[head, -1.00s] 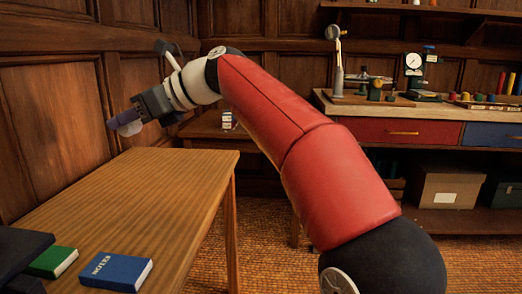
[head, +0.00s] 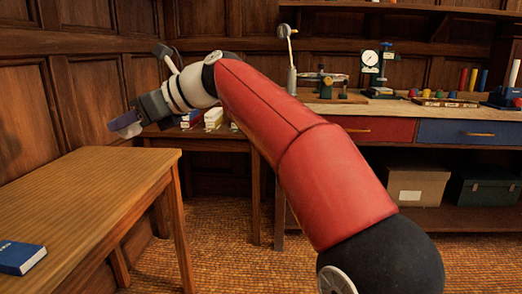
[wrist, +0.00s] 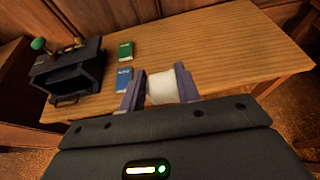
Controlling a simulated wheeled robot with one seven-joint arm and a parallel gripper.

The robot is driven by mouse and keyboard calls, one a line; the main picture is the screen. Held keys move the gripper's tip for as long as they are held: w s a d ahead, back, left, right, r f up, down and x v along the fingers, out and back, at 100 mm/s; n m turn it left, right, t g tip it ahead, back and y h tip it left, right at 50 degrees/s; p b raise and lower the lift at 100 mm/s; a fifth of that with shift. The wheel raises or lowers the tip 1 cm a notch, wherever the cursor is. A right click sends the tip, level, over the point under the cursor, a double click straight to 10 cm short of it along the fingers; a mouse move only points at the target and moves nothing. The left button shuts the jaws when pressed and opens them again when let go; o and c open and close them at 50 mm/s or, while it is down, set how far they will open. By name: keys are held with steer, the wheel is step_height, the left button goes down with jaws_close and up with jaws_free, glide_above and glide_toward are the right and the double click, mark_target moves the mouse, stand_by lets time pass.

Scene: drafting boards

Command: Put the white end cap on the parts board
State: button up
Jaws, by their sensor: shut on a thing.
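The white end cap (wrist: 162,88) is held between the two purple fingers of my gripper (wrist: 160,92) in the wrist view. In the head view my gripper (head: 124,122) is at the left, raised above and beyond the far edge of the near wooden table (head: 85,185). A bit of the white end cap (head: 130,131) shows under the fingers there. My gripper is shut on it. I cannot make out a parts board for certain in any view.
A blue notebook (head: 20,257) lies on the near table. The wrist view also shows a green book (wrist: 126,50) and a black bag-like case (wrist: 72,72). A workbench with a red drawer (head: 372,130) and a blue drawer (head: 470,132) stands at the back right. Carpeted floor (head: 220,240) is open between.

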steer(key=w+d+f+m+t+h, duration=0.1)
steer(key=w+d+f+m+t, duration=0.15)
steer(key=w+f, duration=0.4)
steer(key=w+d+f+m+t+h, duration=0.2)
steer(key=w+f+m+t, duration=0.25)
steer(key=f, duration=0.35)
steer(key=w+d+f+m+t+h, duration=0.4)
steer(key=w+d+f+h, duration=0.15)
steer(key=d+f, duration=0.6)
steer(key=s+d+f+m+h, duration=0.2)
steer(key=d+f+m+h, duration=0.35)
steer(key=d+f, duration=0.8)
steer(key=s+d+f+m+h, duration=0.3)
steer(key=s+d+f, duration=0.2)
steer(key=s+d, duration=0.3)
steer(key=shift+d+f, duration=0.25)
steer(key=shift+d, duration=0.9)
steer(key=shift+s+m, duration=0.1)
steer(key=shift+m, duration=0.15)
steer(key=shift+a, duration=0.1)
